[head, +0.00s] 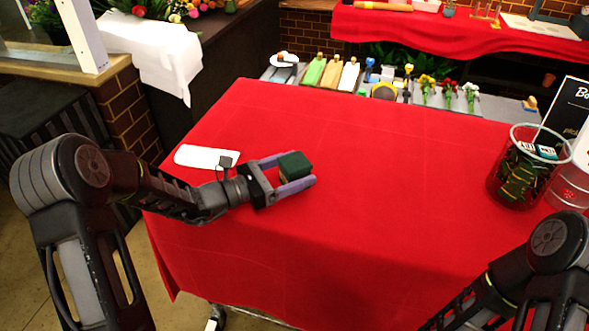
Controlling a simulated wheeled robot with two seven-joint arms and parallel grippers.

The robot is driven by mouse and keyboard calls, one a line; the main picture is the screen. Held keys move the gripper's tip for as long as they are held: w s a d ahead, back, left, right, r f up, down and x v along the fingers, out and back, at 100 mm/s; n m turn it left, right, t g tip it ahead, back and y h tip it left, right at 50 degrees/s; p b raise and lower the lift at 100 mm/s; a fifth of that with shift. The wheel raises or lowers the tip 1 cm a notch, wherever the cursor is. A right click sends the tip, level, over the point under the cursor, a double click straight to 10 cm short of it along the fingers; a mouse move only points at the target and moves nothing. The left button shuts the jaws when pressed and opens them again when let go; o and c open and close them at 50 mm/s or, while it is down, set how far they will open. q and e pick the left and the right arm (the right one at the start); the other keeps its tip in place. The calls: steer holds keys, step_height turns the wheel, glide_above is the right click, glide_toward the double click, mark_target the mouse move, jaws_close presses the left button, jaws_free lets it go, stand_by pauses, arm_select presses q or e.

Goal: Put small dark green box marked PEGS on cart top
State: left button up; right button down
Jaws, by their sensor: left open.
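A small dark green box (294,166) sits between the fingers of my left gripper (297,172), over the left part of the cart top (390,190), which is covered in red cloth. The gripper is open, with one purple-grey finger on the far side of the box and one on the near side. I cannot tell whether the box rests on the cloth or touches the fingers. No PEGS marking is readable on it. My right arm shows at the lower right, but its gripper is out of view.
A clear container (507,190) with dark green items stands at the right, beside a black sign (570,110). A white flat piece (200,157) lies behind my left wrist. A tray (490,108) with flowers and tools is beyond the far edge. The cart's middle is clear.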

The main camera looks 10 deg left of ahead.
arm_select(q)
steer(key=shift+r, duration=0.3)
steer(key=b+v, duration=0.2)
steer(key=v, duration=1)
steer(key=shift+f, duration=0.1)
